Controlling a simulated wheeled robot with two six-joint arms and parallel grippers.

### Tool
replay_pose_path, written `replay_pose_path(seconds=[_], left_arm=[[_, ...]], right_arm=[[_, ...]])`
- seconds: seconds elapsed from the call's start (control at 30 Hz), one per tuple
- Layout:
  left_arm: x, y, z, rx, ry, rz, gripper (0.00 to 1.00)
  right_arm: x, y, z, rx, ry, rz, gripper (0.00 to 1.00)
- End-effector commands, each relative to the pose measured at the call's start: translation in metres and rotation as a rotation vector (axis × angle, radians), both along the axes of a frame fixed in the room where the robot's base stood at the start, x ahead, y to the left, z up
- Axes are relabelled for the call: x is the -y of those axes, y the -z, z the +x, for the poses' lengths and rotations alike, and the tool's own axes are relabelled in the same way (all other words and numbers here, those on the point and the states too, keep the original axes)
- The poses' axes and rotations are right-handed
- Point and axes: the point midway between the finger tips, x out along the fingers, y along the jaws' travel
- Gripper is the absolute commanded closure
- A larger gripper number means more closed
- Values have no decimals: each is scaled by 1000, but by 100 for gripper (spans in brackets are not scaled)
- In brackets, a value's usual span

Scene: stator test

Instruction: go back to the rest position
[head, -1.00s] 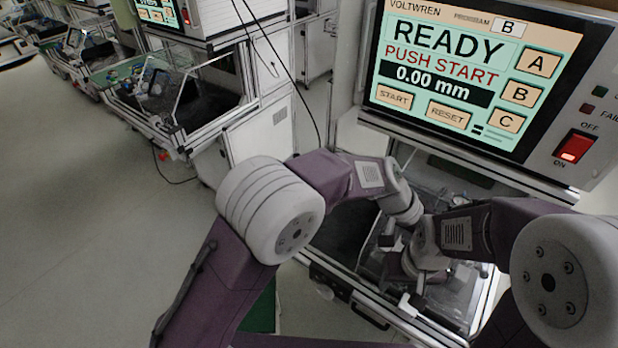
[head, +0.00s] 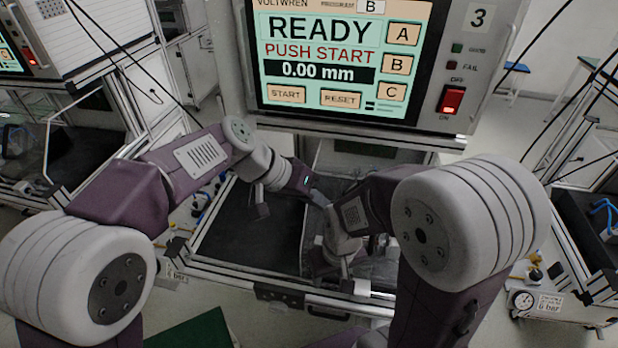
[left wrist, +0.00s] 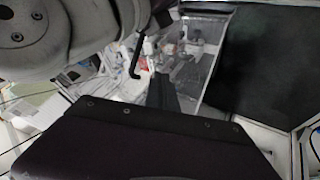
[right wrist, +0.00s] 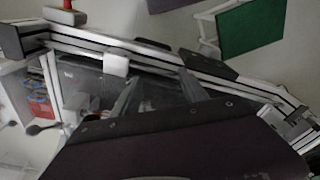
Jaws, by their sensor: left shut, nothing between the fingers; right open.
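My left gripper (head: 316,196) is over the inside of the test station, below the screen. In the left wrist view its dark fingers (left wrist: 172,96) are together with nothing between them. My right gripper (head: 326,264) is lower and nearer, over the station's front part. In the right wrist view its two fingers (right wrist: 160,92) stand apart with a clear gap and hold nothing. Both arms are bent inward from the sides, and the right forearm hides part of the station's interior.
The station's screen (head: 325,55) reads READY, PUSH START, 0.00 mm. A red lit switch (head: 452,100) is beside it. The front rail (head: 275,292) and a dark tray floor (head: 250,232) lie under the arms. A green panel (head: 195,332) is at floor level. Neighbouring stations stand left and right.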

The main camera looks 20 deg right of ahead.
Motion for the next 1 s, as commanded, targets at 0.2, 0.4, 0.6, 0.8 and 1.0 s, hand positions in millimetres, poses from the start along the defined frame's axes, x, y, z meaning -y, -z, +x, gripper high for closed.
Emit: replay_pose_path(seconds=[0.2, 0.4, 0.6, 0.8, 1.0], left_arm=[[-16, -6, 18, 11, -50, -7, 100], [-163, 33, 40, -36, -337, 147, 100], [-301, 118, -29, -158, -628, 428, 100], [-352, 170, -101, -212, -747, 603, 100], [-355, 170, -90, -193, -835, 588, 100]], right_arm=[[0, 0, 0, 0, 0, 0, 49], [0, 0, 0, 0, 0, 0, 49], [0, 0, 0, 0, 0, 0, 49], [0, 0, 0, 0, 0, 0, 49], [0, 0, 0, 0, 0, 0, 49]])
